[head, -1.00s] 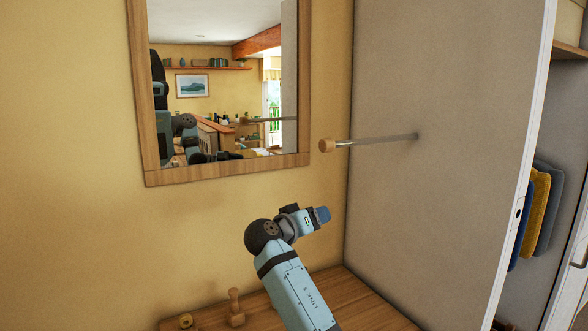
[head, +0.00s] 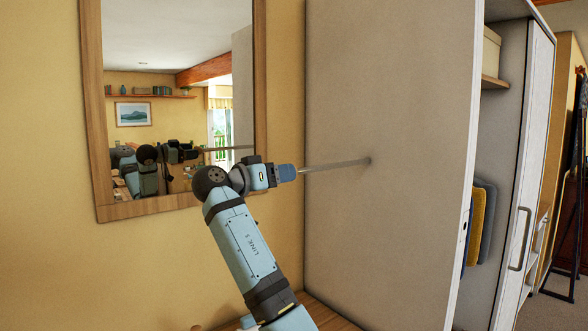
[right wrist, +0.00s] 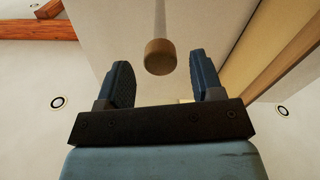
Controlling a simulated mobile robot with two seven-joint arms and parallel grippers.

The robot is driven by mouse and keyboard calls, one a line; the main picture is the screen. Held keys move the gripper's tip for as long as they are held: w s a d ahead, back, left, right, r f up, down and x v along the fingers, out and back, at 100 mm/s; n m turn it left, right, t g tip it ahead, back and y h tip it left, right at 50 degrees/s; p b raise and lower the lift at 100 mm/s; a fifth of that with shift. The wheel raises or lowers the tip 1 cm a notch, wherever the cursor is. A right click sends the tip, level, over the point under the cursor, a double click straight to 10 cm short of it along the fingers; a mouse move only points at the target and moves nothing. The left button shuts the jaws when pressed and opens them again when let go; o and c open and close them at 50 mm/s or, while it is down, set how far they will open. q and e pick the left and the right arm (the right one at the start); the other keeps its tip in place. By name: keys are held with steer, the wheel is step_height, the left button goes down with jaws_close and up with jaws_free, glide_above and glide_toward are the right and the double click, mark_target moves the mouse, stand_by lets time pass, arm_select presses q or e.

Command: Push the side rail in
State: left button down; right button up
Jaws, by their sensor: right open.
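The side rail (head: 335,165) is a thin metal rod that sticks out from the grey side panel of the wardrobe. Its round wooden end knob (right wrist: 160,57) shows in the right wrist view, between the two blue fingertips in the picture, with a gap on either side. In the head view the knob is hidden by my right gripper (head: 288,173), which is at the outer end of the rod. My right gripper (right wrist: 160,85) is open and empty. I cannot tell whether the knob is between the fingers or just beyond them. My left gripper is not in view.
The grey side panel (head: 400,80) stands to the right of the gripper. A wood-framed mirror (head: 180,207) hangs on the yellow wall behind the arm and reflects my arms. A wooden top (head: 330,316) lies below. The open wardrobe holds hanging cloths (head: 487,222).

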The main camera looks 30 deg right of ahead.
steer(key=d, duration=0.5)
steer(key=shift+w+p, duration=0.2)
steer(key=shift+p, duration=0.15)
steer(key=shift+a, duration=0.1)
jaws_close()
steer(key=b, duration=0.3)
glide_toward(369, 161)
steer(key=d, duration=0.2)
steer(key=w+d, duration=0.1)
steer(key=d, duration=0.2)
steer(key=shift+w+d, duration=0.1)
steer(key=shift+d, duration=0.1)
jaws_free()
steer(key=shift+a, duration=0.1)
